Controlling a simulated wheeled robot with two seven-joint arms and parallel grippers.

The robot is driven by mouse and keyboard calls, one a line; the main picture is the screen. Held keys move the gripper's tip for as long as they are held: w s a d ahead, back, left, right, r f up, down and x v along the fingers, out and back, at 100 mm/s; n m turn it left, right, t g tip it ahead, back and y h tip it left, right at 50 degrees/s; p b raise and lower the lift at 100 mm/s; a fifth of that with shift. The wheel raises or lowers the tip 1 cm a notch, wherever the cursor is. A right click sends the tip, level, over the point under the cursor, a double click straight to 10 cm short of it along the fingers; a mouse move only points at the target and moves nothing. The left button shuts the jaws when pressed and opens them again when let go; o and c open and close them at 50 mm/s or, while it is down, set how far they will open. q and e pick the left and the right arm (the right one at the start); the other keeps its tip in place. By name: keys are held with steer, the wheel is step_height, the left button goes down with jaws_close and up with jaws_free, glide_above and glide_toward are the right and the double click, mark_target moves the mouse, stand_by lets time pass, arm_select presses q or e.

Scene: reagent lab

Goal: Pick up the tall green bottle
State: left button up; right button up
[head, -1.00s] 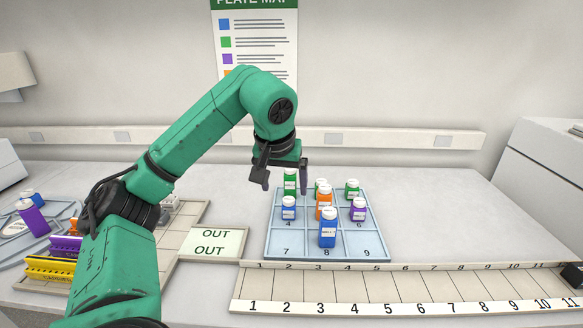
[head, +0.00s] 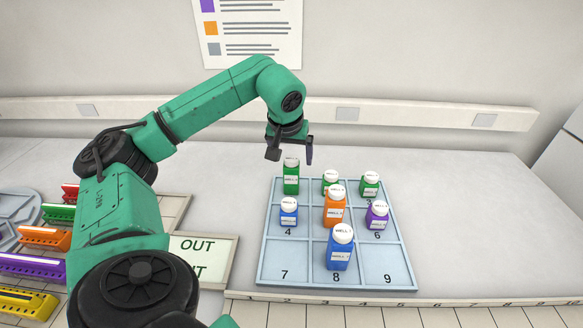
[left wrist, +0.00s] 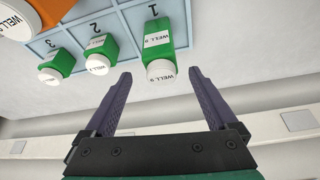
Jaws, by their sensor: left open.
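The tall green bottle (head: 291,178) with a white cap stands upright in the back left cell of the blue numbered tray (head: 300,272). It also shows in the left wrist view (left wrist: 158,50), its capped end toward the space between my fingers. My left gripper (head: 291,158) is open and empty, just above and behind the bottle's cap in the head view. Its two dark fingers (left wrist: 160,88) show apart in the left wrist view, with the bottle beyond their tips. I cannot see that they touch it. My right gripper is in neither view.
Two shorter green bottles, (head: 330,183) and (head: 369,186), stand in the same back row. An orange bottle (head: 334,208), small blue bottle (head: 289,213), purple bottle (head: 377,217) and tall blue bottle (head: 340,250) stand nearer. An OUT mat (head: 222,275) lies left. Counter right of the tray is clear.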

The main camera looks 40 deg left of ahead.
mark_target(291, 175)
arm_select(q)
steer(key=p+x, duration=0.1)
steer(key=x, duration=0.4)
steer(key=shift+s+a+f, duration=0.1)
steer(key=shift+a+f, duration=0.05)
jaws_close()
